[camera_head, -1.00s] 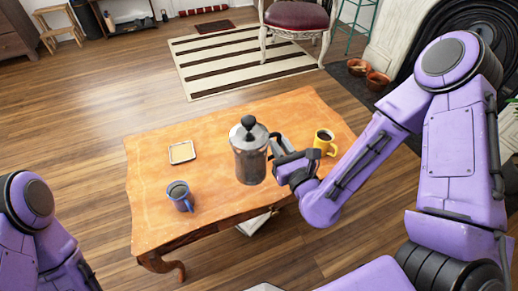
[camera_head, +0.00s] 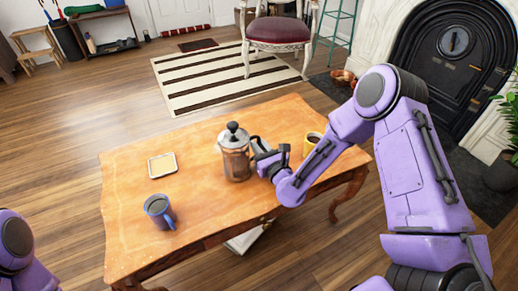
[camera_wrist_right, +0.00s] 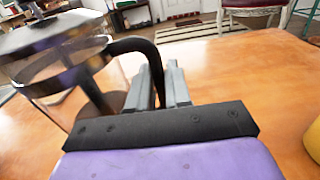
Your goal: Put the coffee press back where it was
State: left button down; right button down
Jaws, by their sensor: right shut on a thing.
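The coffee press (camera_head: 235,158), a glass cylinder with a dark lid and knob, is upright at the middle of the wooden table (camera_head: 130,225). I cannot tell whether its base touches the tabletop. My right gripper (camera_head: 268,158) is at its right side, shut on its black handle. In the right wrist view the press (camera_wrist_right: 60,75) is at the left and its handle runs to between the fingers (camera_wrist_right: 160,88). My left gripper is outside the views; only part of my left arm shows at the lower left.
A blue mug (camera_head: 158,210) and a small square tray (camera_head: 162,165) stand left of the press. A yellow mug (camera_head: 311,143) is just right of my right gripper, partly behind my arm. The front middle of the tabletop is clear.

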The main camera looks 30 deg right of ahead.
jog(key=shift+f, duration=0.2)
jog(key=c, duration=1.1)
grip_release()
jog(key=shift+o, duration=0.2)
jog(key=shift+s+r, duration=0.15)
jog(key=s, duration=1.1)
jog(key=shift+s+d, duration=0.2)
jog(key=shift+s, duration=0.2)
